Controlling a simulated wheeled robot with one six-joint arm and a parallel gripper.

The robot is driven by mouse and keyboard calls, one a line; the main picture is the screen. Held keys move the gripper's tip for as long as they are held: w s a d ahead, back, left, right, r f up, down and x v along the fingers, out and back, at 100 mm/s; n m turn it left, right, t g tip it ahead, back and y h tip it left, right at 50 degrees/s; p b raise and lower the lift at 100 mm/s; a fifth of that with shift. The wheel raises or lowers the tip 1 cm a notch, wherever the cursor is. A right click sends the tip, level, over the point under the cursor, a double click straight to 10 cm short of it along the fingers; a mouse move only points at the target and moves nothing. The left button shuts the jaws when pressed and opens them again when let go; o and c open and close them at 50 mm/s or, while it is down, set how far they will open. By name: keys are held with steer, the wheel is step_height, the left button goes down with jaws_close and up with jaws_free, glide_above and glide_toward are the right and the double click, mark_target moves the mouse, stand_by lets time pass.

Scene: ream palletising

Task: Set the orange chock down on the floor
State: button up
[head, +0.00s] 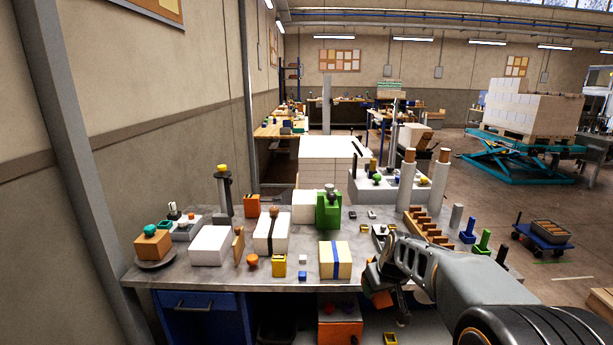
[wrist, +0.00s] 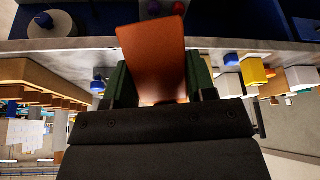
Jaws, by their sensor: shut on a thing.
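The orange chock (wrist: 155,60) is clamped between the dark jaws of my gripper (wrist: 150,88) in the wrist view, with its flat orange face toward the camera. In the head view the chock (head: 381,299) shows below my gripper (head: 374,280), partly hidden by it. My gripper is shut on the chock and holds it near the front edge of the workbench, right of the wrapped ream with the blue band. The floor (head: 500,225) shows to the right of the bench. The floor straight below the chock is hard to make out.
The workbench (head: 220,273) is crowded with reams, blocks and small coloured parts. A blue drawer unit (head: 205,317) and an orange box (head: 340,332) stand beneath it. A blue trolley (head: 545,238) stands on the floor at right. A loaded pallet (head: 535,105) sits on a teal lift farther back.

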steer(key=p, duration=0.2)
steer(key=shift+s+a+p, duration=0.3)
steer(key=shift+s+a, duration=0.05)
steer(key=shift+a, duration=0.05)
steer(key=shift+s+a+f+p, duration=0.15)
steer(key=shift+a+p, duration=0.25)
steer(key=shift+p, duration=0.45)
steer(key=shift+w+d+r+m, duration=0.2)
steer(key=shift+w+m, duration=0.2)
steer(key=s+f+m, duration=0.1)
steer(key=s+f, duration=0.2)
steer(key=f, duration=0.6)
steer(key=s+f+m+h, duration=0.1)
steer(key=s+f, duration=0.3)
steer(key=f, duration=0.6)
steer(key=shift+a, duration=0.25)
steer(key=shift+d+f, duration=0.1)
steer(key=shift+d, duration=0.05)
